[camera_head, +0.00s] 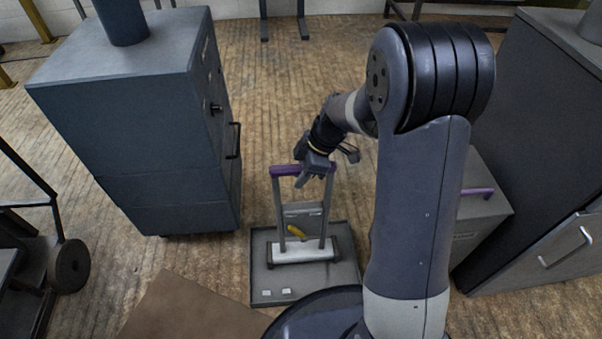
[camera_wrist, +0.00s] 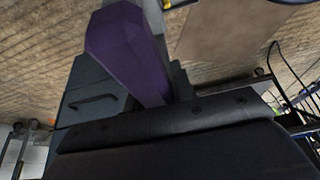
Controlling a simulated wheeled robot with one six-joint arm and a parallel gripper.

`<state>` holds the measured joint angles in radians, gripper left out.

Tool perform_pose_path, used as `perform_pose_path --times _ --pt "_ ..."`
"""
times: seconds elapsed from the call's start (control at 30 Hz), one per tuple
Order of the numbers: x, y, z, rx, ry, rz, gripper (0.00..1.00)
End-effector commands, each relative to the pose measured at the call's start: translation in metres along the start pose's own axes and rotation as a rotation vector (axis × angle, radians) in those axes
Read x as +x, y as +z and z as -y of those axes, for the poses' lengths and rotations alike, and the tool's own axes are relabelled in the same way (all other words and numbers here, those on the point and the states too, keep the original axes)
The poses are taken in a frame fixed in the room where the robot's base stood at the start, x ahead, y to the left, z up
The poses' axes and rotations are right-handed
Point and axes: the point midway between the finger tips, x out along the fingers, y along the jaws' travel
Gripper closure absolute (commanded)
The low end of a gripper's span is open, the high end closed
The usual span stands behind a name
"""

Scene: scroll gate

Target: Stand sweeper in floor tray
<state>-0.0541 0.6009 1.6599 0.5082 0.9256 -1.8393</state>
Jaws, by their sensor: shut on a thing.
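The sweeper (camera_head: 304,253) has a wide pale base, two grey uprights and a purple top handle. It stands upright within the outline of the grey floor tray (camera_head: 347,273); whether its base rests on the tray floor I cannot tell. My gripper (camera_head: 311,172) is at the purple handle, shut on it from above. In the wrist view the purple handle (camera_wrist: 125,50) runs close in front of my gripper, and the fingertips are mostly hidden. A yellow piece (camera_head: 297,232) shows between the uprights.
A tall blue-grey cabinet (camera_head: 140,120) stands left of the tray. A grey box with a purple handle (camera_head: 478,192) and a dark cabinet (camera_head: 545,150) stand at the right. A wheeled cart (camera_head: 70,268) is at far left. Wooden floor behind the tray is clear.

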Motion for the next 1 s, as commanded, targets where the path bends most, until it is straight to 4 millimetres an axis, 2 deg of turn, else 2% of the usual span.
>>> perform_pose_path --times 0.17,0.2,0.5,0.77,0.87,1.0 --pt "0.001 0.000 -0.001 -0.001 0.004 -0.001 1.00" --pt "0.001 0.000 -0.001 -0.001 0.004 -0.001 0.76" --pt "0.001 0.000 -0.001 0.000 0.002 -0.001 0.51" --pt "0.001 0.001 0.001 0.001 -0.002 0.001 0.51" --pt "-0.009 0.001 0.000 0.000 0.001 0.001 0.51" --pt "-0.036 0.000 -0.001 0.001 0.004 0.000 0.51"
